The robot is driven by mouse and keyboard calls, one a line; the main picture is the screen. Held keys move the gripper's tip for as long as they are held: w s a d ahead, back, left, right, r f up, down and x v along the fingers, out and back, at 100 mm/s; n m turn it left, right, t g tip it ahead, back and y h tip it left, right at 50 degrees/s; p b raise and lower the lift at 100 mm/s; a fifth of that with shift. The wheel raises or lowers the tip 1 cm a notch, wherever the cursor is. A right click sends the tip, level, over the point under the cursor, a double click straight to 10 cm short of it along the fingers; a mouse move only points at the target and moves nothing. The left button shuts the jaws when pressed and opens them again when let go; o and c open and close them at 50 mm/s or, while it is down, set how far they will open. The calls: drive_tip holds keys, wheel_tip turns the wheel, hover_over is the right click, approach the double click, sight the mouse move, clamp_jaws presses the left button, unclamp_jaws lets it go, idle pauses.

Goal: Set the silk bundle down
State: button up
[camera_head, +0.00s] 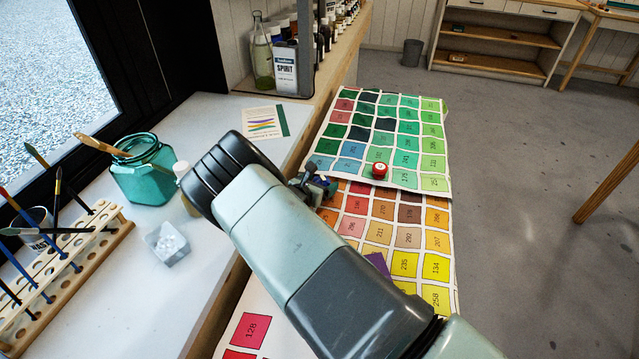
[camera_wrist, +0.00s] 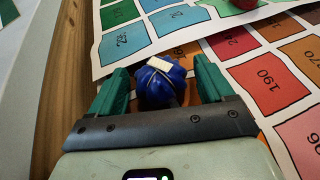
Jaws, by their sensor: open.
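In the wrist view, the silk bundle (camera_wrist: 158,84) is a blue, rounded bundle with a small whitish tag on top. It rests on the colour charts, near the edge where the green-blue sheet meets the orange-red one. My gripper (camera_wrist: 160,82) is open, with one green finger on each side of the bundle. A gap shows between the right finger and the bundle; the left finger is very close to it, and I cannot tell if they touch. In the head view my arm hides most of the gripper, and only a bit of blue shows (camera_head: 324,184).
A red round-topped thing (camera_head: 379,170) stands on the green chart (camera_head: 432,118). To the left, a white sill holds a teal jar (camera_head: 143,178), a small clear tray (camera_head: 167,246) and a wooden brush rack (camera_head: 75,262). Bottles and a SPIRIT tin (camera_head: 285,72) stand at the back.

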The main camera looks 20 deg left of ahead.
drive_tip(key=v, duration=0.5)
drive_tip(key=shift+r, duration=0.15)
drive_tip(key=d+r+m+g+h, duration=0.2)
drive_tip(key=d+r+m, duration=0.4)
drive_tip(key=r, duration=0.5)
drive_tip(key=d+r+m+g+h, duration=0.2)
drive_tip(key=d+r+m, duration=0.3)
drive_tip(key=d+r, duration=0.4)
drive_tip(key=s+d+r+m+g, duration=0.3)
drive_tip(key=s+d+r+m, duration=0.3)
drive_tip(key=d+r+m, duration=0.4)
drive_tip(key=s+d+r+m+g+y, duration=0.1)
drive_tip(key=s+d+r+m+y, duration=0.15)
drive_tip(key=s+r, duration=0.35)
drive_tip(key=s+d+r+m+g+y, duration=0.1)
drive_tip(key=s+d+r+m+y, duration=0.2)
drive_tip(key=s, duration=0.5)
drive_tip(key=s+r+m+t+y, duration=0.1)
drive_tip(key=s+m, duration=0.5)
drive_tip(key=s, duration=0.7)
drive_tip(key=shift+a+r+y, duration=0.3)
drive_tip(key=shift+r+y, duration=0.05)
drive_tip(key=shift+r, duration=0.55)
drive_tip(key=shift+s, duration=0.15)
